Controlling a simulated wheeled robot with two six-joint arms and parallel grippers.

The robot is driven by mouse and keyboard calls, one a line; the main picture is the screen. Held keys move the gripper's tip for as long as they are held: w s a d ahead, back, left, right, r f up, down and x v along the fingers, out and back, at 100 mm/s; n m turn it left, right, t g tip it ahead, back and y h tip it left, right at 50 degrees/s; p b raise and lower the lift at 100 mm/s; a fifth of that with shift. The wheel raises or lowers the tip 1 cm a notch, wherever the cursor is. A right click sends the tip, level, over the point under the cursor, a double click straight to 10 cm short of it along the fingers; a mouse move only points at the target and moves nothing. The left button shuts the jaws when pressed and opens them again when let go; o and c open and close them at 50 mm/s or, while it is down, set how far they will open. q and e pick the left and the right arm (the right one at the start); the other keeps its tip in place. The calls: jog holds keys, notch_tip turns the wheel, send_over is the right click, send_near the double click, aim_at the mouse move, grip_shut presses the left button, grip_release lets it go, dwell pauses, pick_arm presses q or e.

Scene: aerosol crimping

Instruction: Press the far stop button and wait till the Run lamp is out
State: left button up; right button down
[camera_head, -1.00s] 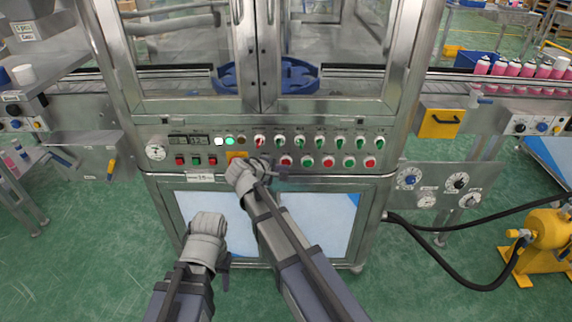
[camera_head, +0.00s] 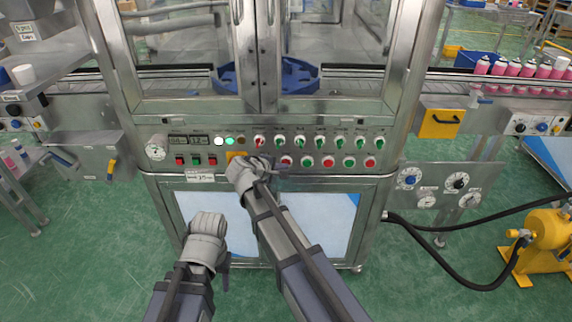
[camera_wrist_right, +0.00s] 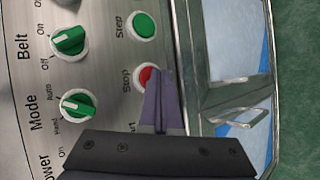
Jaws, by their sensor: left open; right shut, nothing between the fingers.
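The control panel (camera_head: 320,172) runs across the front of the machine. A red button labelled Stop (camera_wrist_right: 147,77) shows in the right wrist view, partly covered by my fingers. It appears to be the leftmost red button (camera_head: 286,160) of the lower right row in the head view. My right gripper (camera_wrist_right: 160,78) is shut and empty, its tips at this button; contact cannot be told. In the lamp row, a white lamp (camera_head: 219,141) and a green lamp (camera_head: 230,141) look lit, and an amber one (camera_head: 241,141) looks dark. Their labels are too small to read. My left gripper (camera_head: 224,278) is open below the panel, away from the buttons.
A green Step button (camera_wrist_right: 144,26) sits beside Stop, with the Mode (camera_wrist_right: 79,105) and Belt (camera_wrist_right: 71,40) knobs near. More red and green buttons continue right. Pink cans (camera_head: 515,70) stand on the right conveyor. A yellow pump (camera_head: 545,235) and black hoses are at lower right.

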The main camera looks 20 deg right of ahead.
dwell(0.5)
jog(key=shift+s+a, duration=0.2)
jog(key=shift+s, duration=0.5)
jog(key=shift+s+a, duration=0.25)
jog(key=shift+s, duration=0.55)
jog(key=shift+s+a, duration=0.2)
jog(key=shift+s, duration=0.65)
jog(key=shift+s+a, duration=0.25)
jog(key=shift+s, duration=0.55)
